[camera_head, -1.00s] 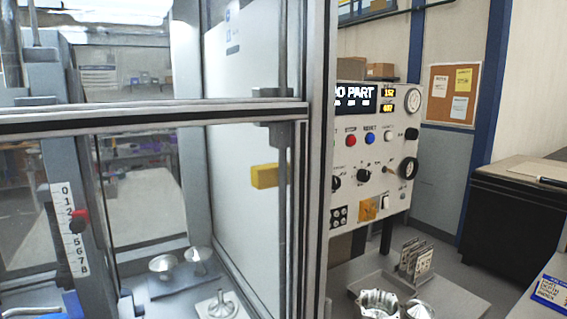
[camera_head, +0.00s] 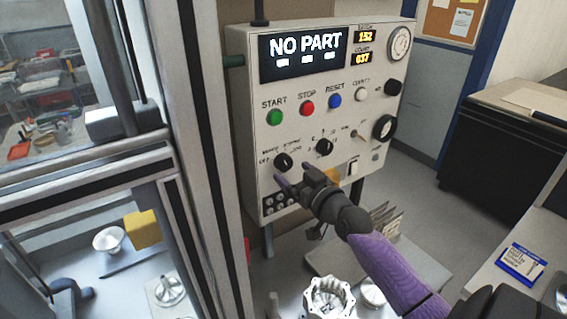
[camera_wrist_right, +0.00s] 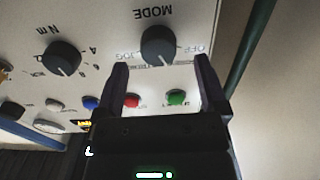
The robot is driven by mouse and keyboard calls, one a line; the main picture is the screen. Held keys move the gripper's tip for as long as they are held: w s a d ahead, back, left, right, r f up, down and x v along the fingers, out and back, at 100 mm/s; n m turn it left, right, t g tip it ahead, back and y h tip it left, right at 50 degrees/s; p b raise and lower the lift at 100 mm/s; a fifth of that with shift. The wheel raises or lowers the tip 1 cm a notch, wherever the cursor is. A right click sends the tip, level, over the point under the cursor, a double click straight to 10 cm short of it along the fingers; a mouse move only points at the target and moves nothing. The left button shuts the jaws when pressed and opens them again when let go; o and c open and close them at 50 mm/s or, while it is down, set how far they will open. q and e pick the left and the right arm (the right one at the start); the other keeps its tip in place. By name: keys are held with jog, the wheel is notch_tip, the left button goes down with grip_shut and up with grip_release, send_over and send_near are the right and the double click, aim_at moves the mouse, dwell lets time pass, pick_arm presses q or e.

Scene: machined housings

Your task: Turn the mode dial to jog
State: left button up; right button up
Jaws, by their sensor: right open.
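The mode dial (camera_head: 283,161) is a black round knob at the lower left of the white control panel (camera_head: 262,190). Its labels include OFF and JOG; I cannot make out where its pointer sits. My right gripper (camera_head: 295,174) is open just in front of and slightly below the dial. In the right wrist view, which is upside down to the panel, the dial (camera_wrist_right: 158,45) lies centred between and just beyond the open fingertips (camera_wrist_right: 160,62). I cannot tell whether they touch it. My left gripper is not in view.
A second black knob (camera_head: 324,147) sits right of the dial. Green start (camera_head: 274,117), red stop (camera_head: 307,108) and blue reset (camera_head: 335,101) buttons are above. The display (camera_head: 300,50) reads NO PART. The machine's frame (camera_head: 205,200) stands close on the left.

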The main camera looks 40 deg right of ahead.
aim_at(287, 166)
jog(key=shift+w+d, duration=0.25)
jog(key=shift+w, duration=1.3)
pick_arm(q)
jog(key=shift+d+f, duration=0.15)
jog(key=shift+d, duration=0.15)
pick_arm(e)
grip_shut()
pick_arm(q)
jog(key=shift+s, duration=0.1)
